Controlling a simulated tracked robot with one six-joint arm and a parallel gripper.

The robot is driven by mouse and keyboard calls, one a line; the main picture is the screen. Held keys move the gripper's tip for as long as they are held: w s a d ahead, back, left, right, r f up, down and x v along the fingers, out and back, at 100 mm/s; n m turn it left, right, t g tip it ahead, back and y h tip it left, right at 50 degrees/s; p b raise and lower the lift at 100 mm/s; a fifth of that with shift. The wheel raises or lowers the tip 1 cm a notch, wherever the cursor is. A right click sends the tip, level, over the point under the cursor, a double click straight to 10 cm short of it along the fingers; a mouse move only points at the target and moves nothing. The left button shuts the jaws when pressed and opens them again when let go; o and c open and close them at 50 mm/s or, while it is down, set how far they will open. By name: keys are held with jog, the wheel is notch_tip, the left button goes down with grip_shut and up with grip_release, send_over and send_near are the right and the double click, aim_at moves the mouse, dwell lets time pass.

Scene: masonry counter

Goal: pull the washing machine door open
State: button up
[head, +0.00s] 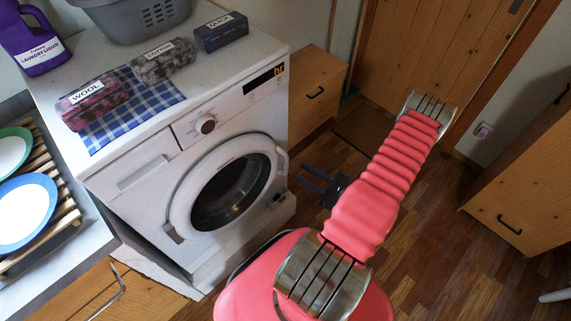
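The white washing machine (150,190) stands at the left centre. Its round door (180,205), with a white ring and dark glass, looks closed. A pale curved handle (283,161) sticks out at the door's right edge. My gripper (297,171) is to the right of this handle, partly hidden behind my red arm. Its two dark fingers point left toward the machine and are spread apart with nothing between them. The fingers look close to the handle in the picture, but I cannot tell the gap in depth.
A grey basket (135,22), labelled bundles (92,101) and a purple laundry bottle (32,40) stand on top. A dish rack (65,200) is at the left. Wooden cabinets (312,85) stand behind and at the right (520,190). The wooden floor (440,250) is open at the right.

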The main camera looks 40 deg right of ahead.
aim_at(286, 164)
jog(key=shift+x, duration=3.9)
jog(key=shift+c, duration=0.4)
grip_shut()
jog(key=shift+a, duration=0.15)
jog(key=shift+s, duration=0.15)
